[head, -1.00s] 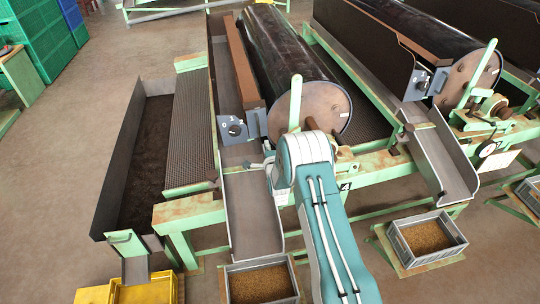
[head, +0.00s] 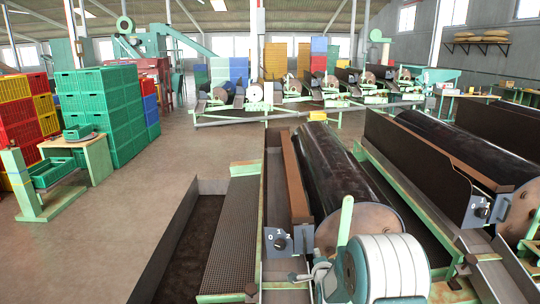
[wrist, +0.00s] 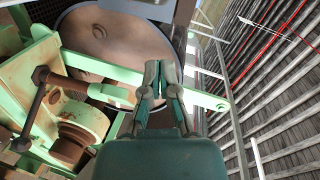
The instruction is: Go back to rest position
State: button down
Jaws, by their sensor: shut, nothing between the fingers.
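My gripper (wrist: 160,78) shows in the wrist view with its two fingers closed together and nothing between them. Behind the fingers is the round brown end plate (wrist: 105,40) of a drum, with a light green lever (wrist: 205,98) crossing it. I cannot tell whether the fingers touch the lever. In the head view, my white and teal arm link stands at the bottom right, in front of the near drum sorter (head: 340,180).
A switch box (head: 279,241) sits on the near sorter, beside an upright green lever (head: 345,220). A second sorter (head: 450,150) stands to the right. Stacked green crates (head: 110,110) and a small table (head: 85,155) stand left. Open floor (head: 100,240) lies between.

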jog(key=s+r+n+g, duration=0.5)
jog(key=s+r+n, duration=0.2)
jog(key=s+r, duration=0.9)
jog(key=s+r+n+g, duration=0.2)
jog(key=s+n+g, duration=0.3)
jog(key=s, duration=2.3)
jog(key=n, duration=0.2)
jog(key=shift+a+r+n, duration=0.25)
jog(key=shift+r+n, duration=0.05)
jog(key=shift+n, duration=0.1)
jog(key=c, duration=1.3)
grip_release()
jog(key=shift+c, duration=0.2)
